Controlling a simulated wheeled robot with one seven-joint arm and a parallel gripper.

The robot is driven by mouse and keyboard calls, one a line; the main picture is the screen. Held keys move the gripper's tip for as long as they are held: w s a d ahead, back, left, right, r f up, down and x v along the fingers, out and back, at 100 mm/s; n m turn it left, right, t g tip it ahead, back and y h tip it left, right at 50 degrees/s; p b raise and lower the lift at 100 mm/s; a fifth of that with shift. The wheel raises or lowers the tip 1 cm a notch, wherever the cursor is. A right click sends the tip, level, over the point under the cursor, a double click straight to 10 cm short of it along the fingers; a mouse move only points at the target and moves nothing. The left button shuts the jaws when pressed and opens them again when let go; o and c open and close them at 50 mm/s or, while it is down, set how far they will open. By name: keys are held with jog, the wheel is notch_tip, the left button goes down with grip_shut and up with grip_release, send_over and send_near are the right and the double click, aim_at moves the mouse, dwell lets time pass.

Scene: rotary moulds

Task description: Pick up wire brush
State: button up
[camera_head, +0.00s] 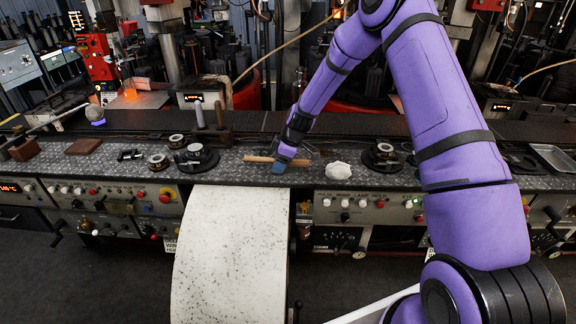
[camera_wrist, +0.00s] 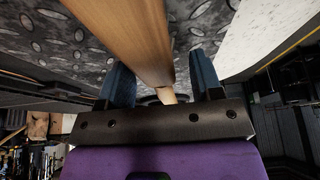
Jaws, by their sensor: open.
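The wire brush (camera_head: 258,159) lies on the patterned metal bench top, near its front edge, left of the picture's centre line. Only its long wooden body shows clearly; I cannot make out bristles. My gripper (camera_head: 280,165) is down at the brush, covering part of it in the head view. In the wrist view the wooden brush (camera_wrist: 135,40) runs between the two blue fingers of my gripper (camera_wrist: 160,78). The fingers are apart, with a visible gap on the right side of the wood. Contact on the left side is hard to tell.
A white lump (camera_head: 338,170) lies just right of my gripper. Dark round fittings stand at right (camera_head: 383,157) and left (camera_head: 195,157). A brown block (camera_head: 83,146) and a metal tray (camera_head: 557,157) lie farther out. A speckled white panel (camera_head: 230,250) slopes down in front.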

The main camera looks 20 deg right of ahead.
jog(key=shift+a+f, duration=0.1)
jog(key=shift+f, duration=0.25)
grip_shut()
jog(key=shift+r, duration=0.1)
jog(key=shift+w+r, duration=0.1)
jog(key=shift+r, duration=0.3)
jog(key=r, duration=0.2)
jog(key=shift+s+r, duration=0.3)
jog(key=shift+r, duration=0.1)
jog(key=s+r, duration=0.1)
jog(key=s, duration=1.4)
jog(key=shift+s+d+r, duration=0.15)
jog(key=shift+s+d, duration=0.1)
jog(key=shift+d, duration=0.05)
